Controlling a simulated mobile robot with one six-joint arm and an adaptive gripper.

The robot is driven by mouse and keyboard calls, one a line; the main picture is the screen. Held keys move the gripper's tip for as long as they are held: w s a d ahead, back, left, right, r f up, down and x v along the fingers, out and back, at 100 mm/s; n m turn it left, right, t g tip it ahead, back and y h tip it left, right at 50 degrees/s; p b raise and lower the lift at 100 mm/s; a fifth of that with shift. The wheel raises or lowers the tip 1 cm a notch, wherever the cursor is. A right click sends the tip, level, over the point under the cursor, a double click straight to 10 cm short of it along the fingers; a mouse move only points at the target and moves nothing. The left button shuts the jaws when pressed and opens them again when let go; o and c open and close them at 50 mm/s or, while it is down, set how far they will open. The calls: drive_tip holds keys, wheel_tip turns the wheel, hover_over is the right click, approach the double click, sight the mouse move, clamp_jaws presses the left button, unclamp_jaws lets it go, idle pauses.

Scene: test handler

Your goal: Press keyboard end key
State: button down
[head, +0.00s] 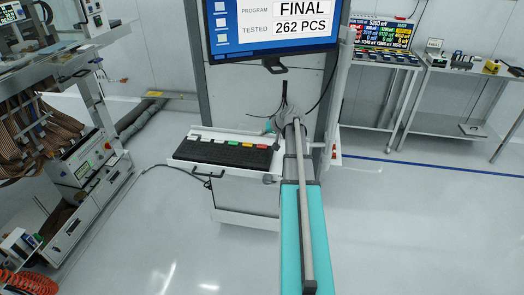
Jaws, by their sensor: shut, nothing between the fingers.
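The black keyboard (222,152) lies on a white shelf (182,157) below the monitor. Key labels are too small to read, so I cannot tell which is the end key. My turquoise arm reaches up the picture just right of the keyboard. Its grey far end is beyond the keyboard's right back corner, near the column. I cannot make out my gripper's fingers; the arm hides them. No contact with the keys shows.
The monitor (273,28) hangs above the shelf. A cabinet with brown cables (38,125) stands at left. Grey tables (452,68) with instruments stand at back right. An orange coiled hose (22,282) lies at the lower left corner. The floor around the station is mostly clear.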

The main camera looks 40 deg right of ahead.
sight(263, 146)
drive_tip(key=shift+f+b, duration=1.4)
drive_tip(key=shift+f, duration=0.3)
drive_tip(key=shift+f, duration=0.2)
drive_tip(key=shift+f+b, duration=0.25)
drive_tip(key=shift+b, duration=0.2)
drive_tip(key=shift+f+b, duration=0.35)
idle(1.0)
drive_tip(key=shift+r, duration=0.1)
idle(0.4)
drive_tip(key=shift+r+p, duration=0.75)
drive_tip(key=shift+p, duration=0.1)
drive_tip(key=shift+r, duration=0.1)
drive_tip(key=shift+r+p, duration=2.4)
drive_tip(key=shift+p, duration=0.1)
